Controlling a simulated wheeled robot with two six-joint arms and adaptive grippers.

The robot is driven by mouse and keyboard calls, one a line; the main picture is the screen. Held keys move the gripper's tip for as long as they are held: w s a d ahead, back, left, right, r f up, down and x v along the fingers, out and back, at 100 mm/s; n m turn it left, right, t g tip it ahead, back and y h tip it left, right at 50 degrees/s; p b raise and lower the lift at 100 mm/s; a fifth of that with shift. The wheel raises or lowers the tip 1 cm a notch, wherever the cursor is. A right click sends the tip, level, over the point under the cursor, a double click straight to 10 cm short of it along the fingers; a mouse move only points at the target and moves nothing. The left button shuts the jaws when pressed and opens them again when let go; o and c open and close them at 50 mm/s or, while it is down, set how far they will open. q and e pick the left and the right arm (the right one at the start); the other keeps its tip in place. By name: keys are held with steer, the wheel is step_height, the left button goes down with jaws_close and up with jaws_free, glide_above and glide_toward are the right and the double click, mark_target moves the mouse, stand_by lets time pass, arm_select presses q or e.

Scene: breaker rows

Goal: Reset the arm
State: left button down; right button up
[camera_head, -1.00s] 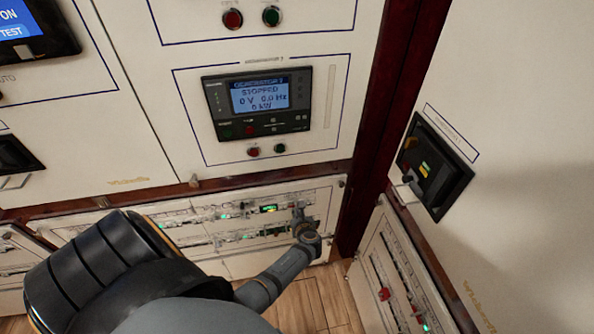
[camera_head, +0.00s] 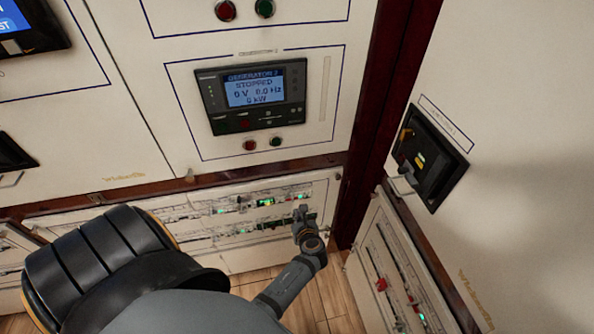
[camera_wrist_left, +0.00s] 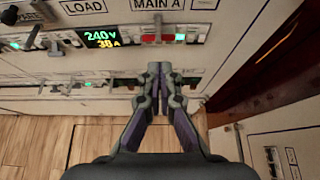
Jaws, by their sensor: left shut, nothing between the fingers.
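My left arm reaches in from the bottom of the head view, and its gripper (camera_head: 301,213) is in front of the right end of the low breaker panel (camera_head: 200,261). In the left wrist view the fingers (camera_wrist_left: 159,70) are together, with nothing held. They are below a breaker row with a red handle (camera_wrist_left: 168,38) and a green light, under the label MAIN A. A lit meter (camera_wrist_left: 101,39) reading 240 V and 38 A is left of them. I cannot tell whether the fingertips touch the panel. My right gripper is not in view.
A generator screen (camera_head: 254,91) reading STOPPED is above the panel. A dark post (camera_head: 372,150) stands right of it. Another cabinet with a black switch unit (camera_head: 430,160) and a low breaker panel (camera_head: 388,270) is at the right. Wooden floor (camera_head: 325,300) is open below.

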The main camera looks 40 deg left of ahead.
arm_select(q)
steer(key=shift+f, duration=0.1)
stand_by(0.3)
steer(key=s+d+f+n+g+h, duration=0.25)
steer(key=s+f+n, duration=0.25)
steer(key=s+f, duration=0.45)
steer(key=s+d+f+n+g+h, duration=0.25)
steer(key=s+f+n, duration=0.4)
steer(key=f, duration=0.55)
steer(key=s+a+f+n+g+h, duration=0.1)
steer(key=s+f+n, duration=0.3)
steer(key=s+n, duration=0.3)
steer(key=s+a+f+n+h, duration=0.1)
steer(key=s+f+n, duration=0.3)
steer(key=s, duration=0.9)
steer(key=n+h, duration=0.1)
steer(key=n, duration=0.2)
steer(key=shift+s+f+g, duration=0.25)
steer(key=shift+f+g, duration=0.1)
steer(key=shift+g, duration=0.05)
steer(key=shift+n, duration=0.25)
